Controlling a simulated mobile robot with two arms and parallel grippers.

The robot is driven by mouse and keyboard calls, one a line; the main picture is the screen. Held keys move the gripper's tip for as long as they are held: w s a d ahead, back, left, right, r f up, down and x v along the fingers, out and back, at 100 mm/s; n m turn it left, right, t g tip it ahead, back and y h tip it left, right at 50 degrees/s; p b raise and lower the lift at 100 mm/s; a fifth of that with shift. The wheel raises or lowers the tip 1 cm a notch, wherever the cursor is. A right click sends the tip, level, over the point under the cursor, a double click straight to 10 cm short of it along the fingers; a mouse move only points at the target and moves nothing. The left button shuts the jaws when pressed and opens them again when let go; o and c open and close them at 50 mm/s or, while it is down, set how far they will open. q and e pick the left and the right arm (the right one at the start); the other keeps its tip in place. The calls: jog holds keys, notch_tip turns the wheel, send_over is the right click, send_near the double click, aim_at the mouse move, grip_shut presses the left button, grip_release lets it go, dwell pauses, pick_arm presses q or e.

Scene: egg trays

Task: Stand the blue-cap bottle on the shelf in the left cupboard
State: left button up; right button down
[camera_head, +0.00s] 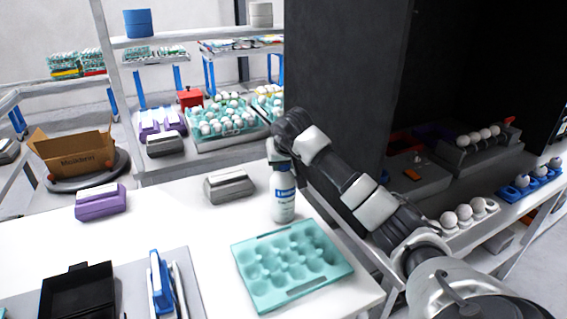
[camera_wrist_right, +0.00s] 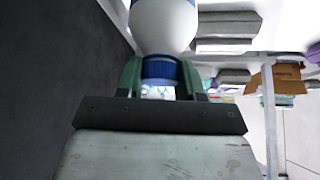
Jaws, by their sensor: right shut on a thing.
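The bottle (camera_head: 284,204) is white with a blue label and hangs upright below my right gripper (camera_head: 277,152), over the white table behind a teal egg tray. I cannot tell whether its base touches the table. In the right wrist view, the gripper (camera_wrist_right: 160,75) has its green fingers on either side of the bottle's blue cap (camera_wrist_right: 160,67). The white body (camera_wrist_right: 163,22) shows beyond the cap. My left gripper is not in view.
The teal egg tray (camera_head: 335,267) lies at the table's front right. A grey box (camera_head: 229,186), a purple box (camera_head: 101,203) and a black bin (camera_head: 78,293) stand on the table (camera_head: 165,222). Racks with eggs stand behind. My right arm crosses before the cupboard.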

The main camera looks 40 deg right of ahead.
jog(key=shift+f, duration=0.2)
jog(key=c, duration=0.7)
grip_release()
